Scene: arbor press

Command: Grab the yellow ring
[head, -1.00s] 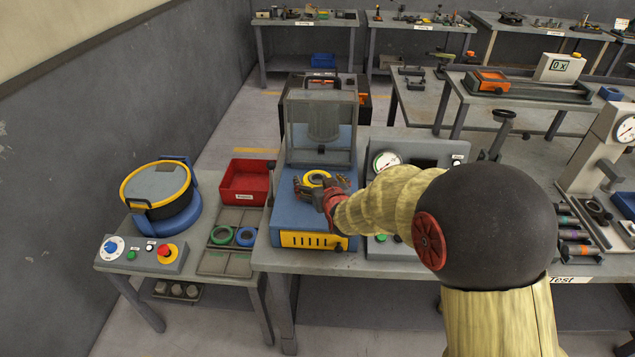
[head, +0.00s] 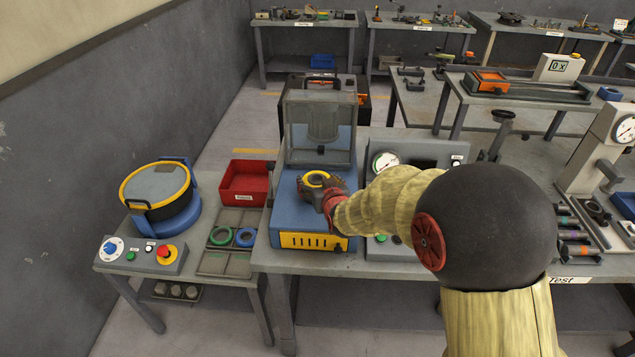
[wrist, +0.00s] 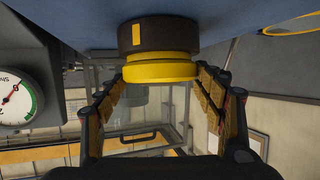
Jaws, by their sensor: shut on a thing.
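The yellow ring (head: 318,177) is on a dark round holder on top of the blue machine (head: 284,212). In the wrist view the yellow ring (wrist: 160,70) sits against the dark holder (wrist: 159,36), which bears a yellow mark. My gripper (head: 321,188) is at the ring from the near side, with one finger on either side. In the wrist view my gripper (wrist: 161,78) is shut on the ring. The ring still appears seated against the holder. My fingers hide part of the holder in the head view.
A clear guard (head: 319,130) stands behind the ring on the machine. A pressure gauge (head: 384,163) is on a panel to the right. A green ring (head: 221,236), a blue ring (head: 246,238) and a red bin (head: 245,182) are on the left table.

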